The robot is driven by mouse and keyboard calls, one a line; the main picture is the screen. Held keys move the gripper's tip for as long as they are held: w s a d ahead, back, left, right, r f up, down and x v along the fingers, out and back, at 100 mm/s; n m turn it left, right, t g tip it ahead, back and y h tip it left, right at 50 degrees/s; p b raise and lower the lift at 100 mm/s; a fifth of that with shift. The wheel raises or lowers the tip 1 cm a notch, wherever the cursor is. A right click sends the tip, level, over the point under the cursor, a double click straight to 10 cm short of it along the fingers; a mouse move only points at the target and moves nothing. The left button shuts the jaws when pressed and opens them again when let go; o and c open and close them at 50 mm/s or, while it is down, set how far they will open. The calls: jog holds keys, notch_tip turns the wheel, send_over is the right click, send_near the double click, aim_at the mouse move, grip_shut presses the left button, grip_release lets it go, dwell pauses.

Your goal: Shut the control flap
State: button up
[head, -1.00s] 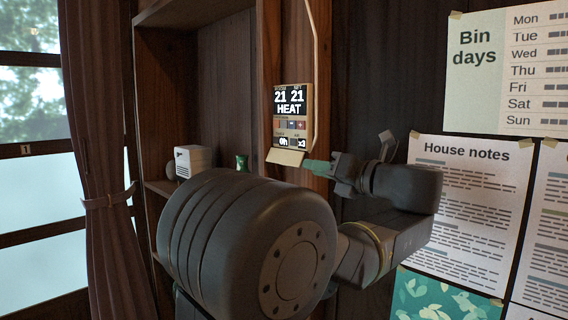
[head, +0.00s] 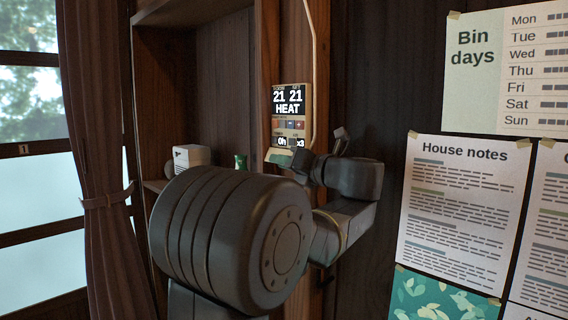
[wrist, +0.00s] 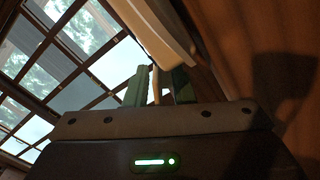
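The control panel (head: 290,108) is a beige wall unit on the wooden post, with a dark display reading 21, 21 and HEAT. Its small beige flap at the lower edge is mostly covered by my gripper (head: 282,157) in the head view, so its angle is hard to judge. My green fingertips are at the panel's bottom edge. In the wrist view my gripper (wrist: 158,74) has its two green fingers apart, with a thin beige strip showing between them and gaps on both sides. The pale panel underside (wrist: 158,28) is just above the fingers. Contact cannot be told.
A shelf recess left of the post holds a white box (head: 191,156) and a small green object (head: 241,162). A tied curtain (head: 95,150) and window are farther left. The house notes (head: 465,200) and bin days sheet (head: 500,65) hang on the right wall.

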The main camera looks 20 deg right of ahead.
aim_at(278, 149)
grip_shut()
jog(key=shift+r+p, duration=0.1)
jog(key=shift+p, duration=0.2)
jog(key=r+m+p, duration=0.1)
jog(key=m+p, duration=0.2)
jog(key=a+r+m+p, duration=0.1)
jog(key=m+p, duration=0.3)
jog(key=r+m+p, duration=0.1)
jog(key=m+p, duration=0.2)
jog(key=m, duration=0.1)
jog(key=shift+s+a+p, duration=0.3)
jog(key=shift+s+a, duration=0.05)
jog(key=shift+s, duration=0.05)
jog(key=m+p, duration=0.2)
jog(key=r+m+p, duration=0.1)
jog(key=p, duration=0.1)
jog(key=m+p, duration=0.2)
jog(key=shift+d+r+m+p, duration=0.1)
jog(key=shift+r+m+p, duration=0.2)
jog(key=shift+r, duration=0.1)
jog(key=m+p, duration=0.2)
jog(key=p, duration=0.1)
jog(key=m+p, duration=0.1)
jog(key=shift+w+d+r+m, duration=0.15)
jog(key=shift+d+r+m, duration=0.15)
jog(key=shift+m, duration=0.1)
jog(key=shift+d+m+p, duration=0.1)
jog(key=shift+m+p, duration=0.6)
jog(key=shift+p, duration=0.3)
